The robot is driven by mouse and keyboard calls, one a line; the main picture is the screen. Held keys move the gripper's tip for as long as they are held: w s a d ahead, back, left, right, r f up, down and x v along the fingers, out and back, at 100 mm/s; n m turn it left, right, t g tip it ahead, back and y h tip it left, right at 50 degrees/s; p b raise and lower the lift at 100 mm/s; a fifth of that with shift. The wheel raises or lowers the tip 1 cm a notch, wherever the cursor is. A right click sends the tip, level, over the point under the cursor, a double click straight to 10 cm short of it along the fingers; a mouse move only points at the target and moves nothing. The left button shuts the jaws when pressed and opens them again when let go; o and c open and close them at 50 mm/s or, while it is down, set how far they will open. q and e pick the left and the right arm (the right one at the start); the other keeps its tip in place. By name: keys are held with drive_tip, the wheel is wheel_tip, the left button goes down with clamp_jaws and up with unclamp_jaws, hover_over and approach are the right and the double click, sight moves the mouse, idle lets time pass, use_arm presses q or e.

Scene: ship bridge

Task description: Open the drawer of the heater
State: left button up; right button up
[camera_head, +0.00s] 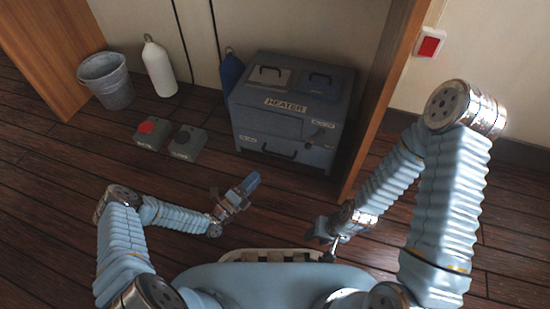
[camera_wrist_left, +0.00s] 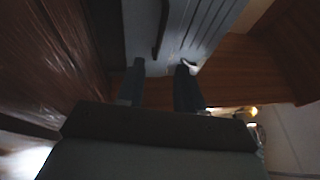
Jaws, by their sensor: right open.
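The heater (camera_head: 250,118) is a blue-grey box labelled "HEATER" standing on the floor in the head view. A dark bar handle (camera_head: 279,151) sits low on its front, on the lower drawer panel (camera_head: 308,156). My left gripper (camera_head: 252,181) is in front of the heater and left of the handle, apart from it. In the left wrist view the two fingers (camera_wrist_left: 160,82) are spread with nothing between them; a grey panel (camera_wrist_left: 205,30) with a dark bar (camera_wrist_left: 160,30) lies beyond the tips. My right gripper (camera_head: 318,234) is open and low, nearer my body.
Two small boxes, one with a red button (camera_head: 149,131) and one dark (camera_head: 187,143), stand on the floor left of the heater. A bucket (camera_head: 106,80), a white bottle (camera_head: 159,68) and a blue bottle (camera_head: 231,72) are behind. A wooden panel (camera_head: 375,110) stands close on the heater's right.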

use_arm(q)
drive_tip(key=b+x, duration=0.1)
drive_tip(key=x, duration=1.1)
drive_tip(key=shift+b, duration=0.4)
clamp_jaws()
